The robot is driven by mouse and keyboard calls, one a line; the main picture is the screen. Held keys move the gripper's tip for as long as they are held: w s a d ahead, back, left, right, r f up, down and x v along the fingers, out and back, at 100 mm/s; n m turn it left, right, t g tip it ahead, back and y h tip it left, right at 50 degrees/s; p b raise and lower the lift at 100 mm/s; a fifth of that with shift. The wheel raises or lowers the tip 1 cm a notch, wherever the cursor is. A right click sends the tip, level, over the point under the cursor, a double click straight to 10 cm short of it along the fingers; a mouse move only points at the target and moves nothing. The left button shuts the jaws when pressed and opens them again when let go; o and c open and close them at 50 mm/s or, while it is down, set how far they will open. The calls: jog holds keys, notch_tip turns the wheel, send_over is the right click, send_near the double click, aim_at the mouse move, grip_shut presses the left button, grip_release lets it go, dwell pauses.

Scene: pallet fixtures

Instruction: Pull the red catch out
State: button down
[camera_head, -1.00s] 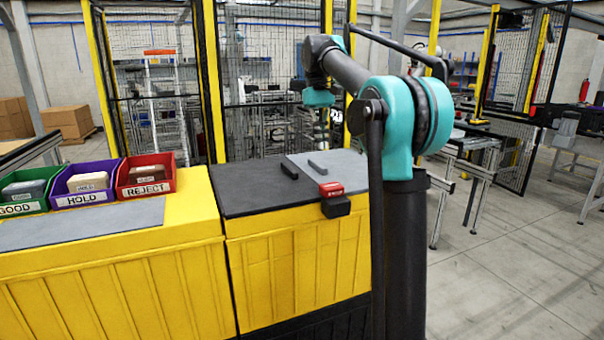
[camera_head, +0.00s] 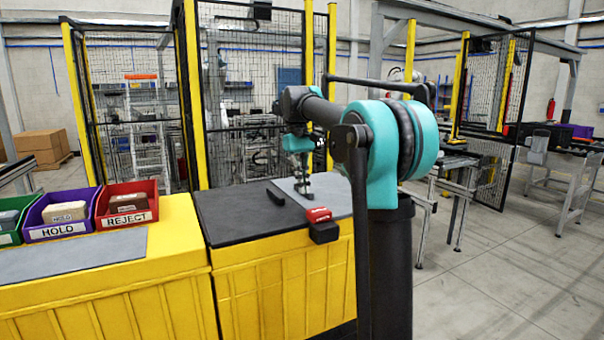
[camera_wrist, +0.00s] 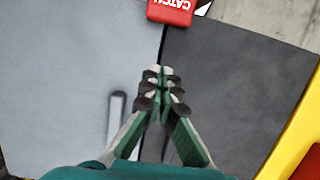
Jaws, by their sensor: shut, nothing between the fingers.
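The red catch (camera_head: 319,215) sits at the front edge of the dark worktop, on top of a black block (camera_head: 323,232). In the wrist view the catch (camera_wrist: 171,11) is at the top edge, partly cut off, with white CATCH lettering. My gripper (camera_head: 305,187) hangs over the grey plate behind the catch. In the wrist view my gripper (camera_wrist: 160,74) has its fingertips together with nothing between them. The fingertips are apart from the catch, which lies beyond them.
A dark bar (camera_head: 276,196) lies on the worktop (camera_head: 235,213), left of the grey plate (camera_head: 335,190). Red REJECT (camera_head: 127,217) and purple HOLD (camera_head: 63,228) bins, and a partly cut-off green bin, stand on the yellow cabinet at the left. Open floor lies to the right.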

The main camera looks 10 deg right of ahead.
aim_at(317, 209)
jog(key=shift+s+d+f, duration=0.25)
jog(key=shift+s+f, duration=0.3)
jog(key=shift+s, duration=0.2)
jog(key=shift+s+d+f, duration=0.3)
jog(key=shift+s+f, duration=0.3)
jog(key=shift+s, duration=0.2)
jog(key=shift+s+d+f, duration=0.25)
jog(key=shift+s+f, duration=0.3)
jog(key=shift+s, duration=0.2)
jog(key=shift+s, duration=0.1)
jog(key=shift+s+d, duration=0.3)
jog(key=shift+s, duration=0.55)
jog(key=shift+s+d, duration=0.25)
jog(key=shift+s, duration=0.55)
jog(key=shift+w, duration=0.1)
